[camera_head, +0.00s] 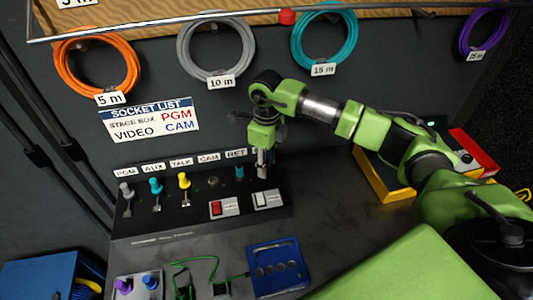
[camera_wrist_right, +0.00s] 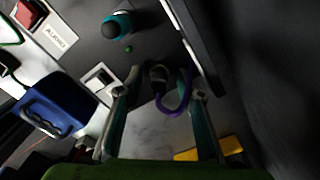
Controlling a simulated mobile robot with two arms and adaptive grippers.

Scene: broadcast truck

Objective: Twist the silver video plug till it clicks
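A socket panel (camera_head: 200,222) carries a row of labelled sockets. A silver-grey plug (camera_head: 125,188) stands under PGM, a teal one (camera_head: 155,186) under AUX, a yellow one (camera_head: 184,181) under TALK. The CAM socket (camera_head: 213,181) looks empty. A teal plug (camera_head: 239,172) stands under RET and also shows in the wrist view (camera_wrist_right: 118,24). My right gripper (camera_head: 262,168) points down at the row's right end, hiding the last label. In the wrist view its fingers are apart on either side of a greyish plug (camera_wrist_right: 158,75) with a purple cable (camera_wrist_right: 178,103). My left gripper is out of view.
Red (camera_head: 222,207) and white (camera_head: 267,198) switches sit in front of the sockets. A blue box (camera_head: 278,268) and a box with purple and blue plugs (camera_head: 137,283) lie nearer. A yellow tray (camera_head: 385,185) is right. Coiled cables and a socket list (camera_head: 150,120) are on the wall.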

